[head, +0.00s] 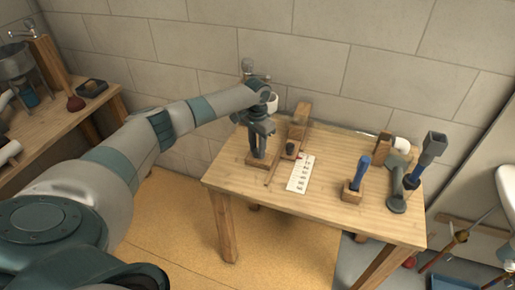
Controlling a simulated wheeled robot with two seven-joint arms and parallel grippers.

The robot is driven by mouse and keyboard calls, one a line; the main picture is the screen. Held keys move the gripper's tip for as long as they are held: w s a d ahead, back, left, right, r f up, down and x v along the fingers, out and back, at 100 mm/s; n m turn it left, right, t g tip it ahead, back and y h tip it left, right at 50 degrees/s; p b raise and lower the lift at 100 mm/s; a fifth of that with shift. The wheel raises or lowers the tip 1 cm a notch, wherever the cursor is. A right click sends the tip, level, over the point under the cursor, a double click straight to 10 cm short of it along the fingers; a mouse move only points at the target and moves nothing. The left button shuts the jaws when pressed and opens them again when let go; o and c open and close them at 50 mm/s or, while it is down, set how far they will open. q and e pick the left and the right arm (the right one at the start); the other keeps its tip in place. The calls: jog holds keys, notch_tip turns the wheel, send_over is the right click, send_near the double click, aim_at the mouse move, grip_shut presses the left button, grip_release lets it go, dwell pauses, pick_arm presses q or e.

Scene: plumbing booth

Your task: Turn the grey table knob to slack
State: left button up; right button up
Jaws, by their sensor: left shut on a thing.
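My left gripper (258,151) points down at the back left of the wooden table (330,207). It is shut on a grey part just above a small wooden block (257,162). This grey part appears to be the grey table knob; the fingers hide most of it, and its turn cannot be read. Just right of the gripper, a small dark knob (290,146) stands on another wooden piece. A white card (300,174) with dark marks lies in front of that piece. My right gripper is not in view.
A blue-handled tool (361,172) stands in a wooden block. Grey tools (397,190) and a blue-handled hammer-like tool (429,155) are at the right. A wall (350,50) rises behind the table. Another bench (60,122) is at the left. The table's front middle is clear.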

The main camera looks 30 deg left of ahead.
pick_arm(q)
jog(key=shift+r+n+p, duration=0.2)
jog(key=shift+n+p, duration=0.4)
jog(key=shift+p, duration=0.45)
jog(key=n+p, duration=0.8)
jog(key=p, duration=0.2)
jog(key=shift+r, duration=0.1)
jog(key=n+p, duration=0.3)
jog(key=n, duration=0.1)
jog(key=shift+n, duration=0.4)
jog(key=shift+n+p, duration=1.2)
jog(key=shift+n, duration=0.8)
jog(key=shift+w+a+f, duration=0.1)
jog(key=shift+f, duration=0.1)
jog(key=o, duration=1.1)
jog(key=shift+c, duration=0.2)
